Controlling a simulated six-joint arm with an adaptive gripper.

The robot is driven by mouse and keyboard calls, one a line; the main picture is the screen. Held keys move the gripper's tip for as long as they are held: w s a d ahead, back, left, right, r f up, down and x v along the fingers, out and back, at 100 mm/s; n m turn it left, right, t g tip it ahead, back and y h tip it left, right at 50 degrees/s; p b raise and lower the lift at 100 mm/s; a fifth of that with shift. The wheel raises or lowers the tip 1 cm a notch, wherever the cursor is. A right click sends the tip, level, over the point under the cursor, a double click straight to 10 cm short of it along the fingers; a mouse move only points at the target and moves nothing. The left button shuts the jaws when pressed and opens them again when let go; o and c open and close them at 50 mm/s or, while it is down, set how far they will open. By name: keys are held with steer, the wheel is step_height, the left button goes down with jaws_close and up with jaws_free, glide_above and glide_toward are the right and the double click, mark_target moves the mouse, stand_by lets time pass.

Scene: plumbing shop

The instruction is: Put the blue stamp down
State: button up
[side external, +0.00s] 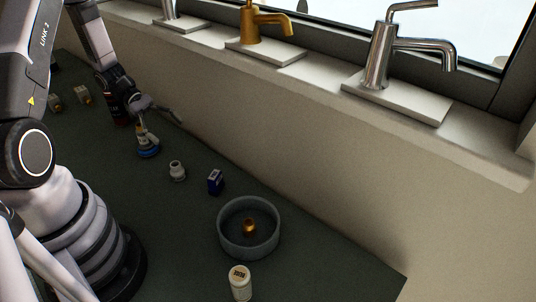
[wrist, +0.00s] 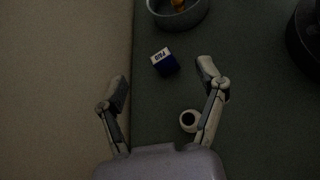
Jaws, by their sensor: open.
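The blue stamp (side external: 215,182) is a small dark blue block standing on the dark green bench, between a small white fitting and a grey bowl. In the wrist view the blue stamp (wrist: 166,64) shows a white face with dark lettering, too small to read surely. It lies ahead of my fingers, near the line between the two tips. My gripper (side external: 161,125) is open, its fingers spread wide and apart from the stamp. In the wrist view my gripper (wrist: 163,79) has nothing visible held between its fingers.
A white fitting (side external: 177,171) stands near my right finger in the wrist view. A grey bowl (side external: 222,240) holds a brass piece (side external: 249,226). A white labelled cylinder (side external: 240,283) is in front. A blue round-based object (side external: 148,150) sits below my gripper. The wall (side external: 300,160) borders the bench.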

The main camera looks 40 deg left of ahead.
steer(key=s+d+r+m+g+y, duration=0.1)
steer(key=s+d+r+m+y, duration=0.15)
steer(key=r+m, duration=0.35)
steer(key=s+d+r+m+g+y, duration=0.1)
steer(key=d+r+m+g+y, duration=0.2)
steer(key=r, duration=0.6)
steer(key=s+d+r+m+t+y, duration=0.3)
steer(key=s+r+m+t+y, duration=0.3)
steer(key=s+r+m, duration=0.3)
steer(key=shift+s+d+r+t, duration=0.4)
steer(key=shift+s+r+t, duration=0.15)
steer(key=shift+r, duration=0.2)
